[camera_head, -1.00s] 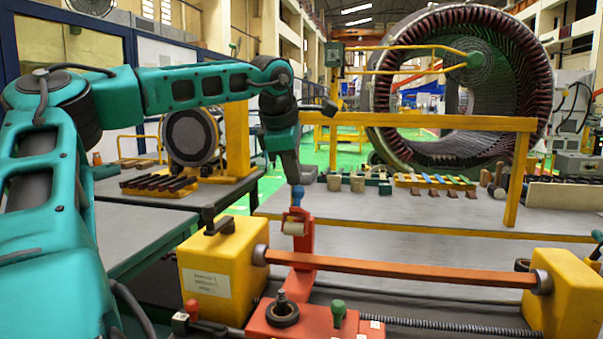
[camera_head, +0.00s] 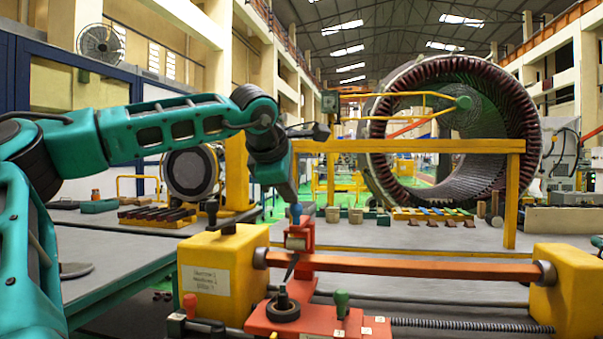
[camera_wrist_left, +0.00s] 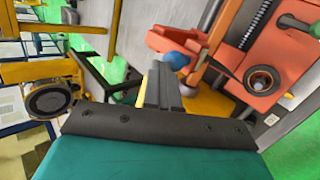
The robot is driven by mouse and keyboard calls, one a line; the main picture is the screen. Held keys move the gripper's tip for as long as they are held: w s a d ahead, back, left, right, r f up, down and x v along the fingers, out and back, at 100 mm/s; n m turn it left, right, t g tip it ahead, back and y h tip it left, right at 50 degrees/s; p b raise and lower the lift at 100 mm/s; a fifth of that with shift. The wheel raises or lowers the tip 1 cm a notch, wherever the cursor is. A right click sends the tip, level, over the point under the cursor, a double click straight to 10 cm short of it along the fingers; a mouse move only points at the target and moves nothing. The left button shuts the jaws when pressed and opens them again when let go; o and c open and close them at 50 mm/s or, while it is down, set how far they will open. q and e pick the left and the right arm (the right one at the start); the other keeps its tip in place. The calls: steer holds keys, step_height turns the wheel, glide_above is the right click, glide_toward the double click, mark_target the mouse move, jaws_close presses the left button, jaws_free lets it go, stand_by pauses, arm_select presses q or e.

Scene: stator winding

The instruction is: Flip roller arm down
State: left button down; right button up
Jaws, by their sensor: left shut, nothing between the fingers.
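The orange roller arm (camera_head: 306,233) stands up from the red-orange carriage (camera_head: 345,322) on the winding fixture. Its pale roller (camera_head: 296,242) is near the top, with a blue knob (camera_head: 295,209) above. My left gripper (camera_head: 293,200) points down at the knob, shut and empty. In the left wrist view, the shut fingers (camera_wrist_left: 160,82) are right beside the blue knob (camera_wrist_left: 178,60); I cannot tell if they touch. The orange arm (camera_wrist_left: 180,36) is partly seen behind them. My right gripper is not in view.
An orange bar (camera_head: 420,264) runs between two yellow blocks (camera_head: 215,270). A green knob (camera_head: 341,302) and dark ring (camera_head: 283,308) sit on the carriage. A yellow rail frame (camera_head: 420,146) and a bench with tools stand behind. A large stator (camera_head: 385,130) is farther back.

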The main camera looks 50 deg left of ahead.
arm_select(q)
steer(key=shift+f, duration=0.2)
stand_by(0.3)
steer(key=w+a+r+p+v, duration=0.1)
steer(key=p+v, duration=0.3)
steer(key=v, duration=0.8)
steer(key=shift+a+r, duration=0.25)
steer(key=shift+r, duration=0.5)
steer(key=shift+s, duration=0.15)
